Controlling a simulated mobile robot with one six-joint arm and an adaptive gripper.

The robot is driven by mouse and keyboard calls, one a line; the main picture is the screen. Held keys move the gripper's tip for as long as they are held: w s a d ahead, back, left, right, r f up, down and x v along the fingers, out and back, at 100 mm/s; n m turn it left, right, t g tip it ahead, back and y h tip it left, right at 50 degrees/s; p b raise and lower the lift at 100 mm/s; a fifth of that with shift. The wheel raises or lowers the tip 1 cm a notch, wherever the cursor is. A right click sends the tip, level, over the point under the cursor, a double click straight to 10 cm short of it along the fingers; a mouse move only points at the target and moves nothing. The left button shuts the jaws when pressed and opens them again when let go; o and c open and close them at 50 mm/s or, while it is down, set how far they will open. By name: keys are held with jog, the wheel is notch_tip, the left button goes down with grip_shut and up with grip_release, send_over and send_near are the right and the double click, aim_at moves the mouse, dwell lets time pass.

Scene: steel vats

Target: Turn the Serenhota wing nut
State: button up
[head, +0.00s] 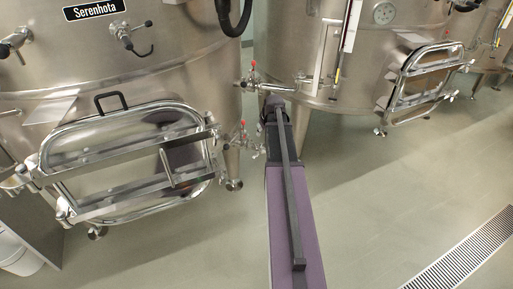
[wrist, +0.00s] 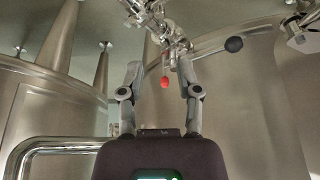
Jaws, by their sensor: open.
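The Serenhota vat (head: 120,60) is at the left of the head view, with a black name plate (head: 94,9). Its oval door (head: 62,145) is low on the front, crossed by steel bars, with a small upright handle (head: 167,168) on them. Small fittings show at the door's lower left (head: 65,212); I cannot tell which part is the wing nut. In the wrist view my gripper (wrist: 159,76) is open and empty. A red knob (wrist: 165,83) shows between its fingers, apparently beyond them. In the head view my arm hides the gripper.
Valves with red knobs (head: 243,125) stick out between the Serenhota vat and a second vat (head: 385,45), which has its own door (head: 425,80). A white bucket (head: 18,255) stands at lower left. A floor drain (head: 465,255) is at right. The floor in front is clear.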

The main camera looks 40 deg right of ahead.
aim_at(257, 147)
jog(key=shift+b+x, duration=6.25)
jog(key=shift+x, duration=0.55)
jog(key=shift+s, duration=0.1)
grip_shut()
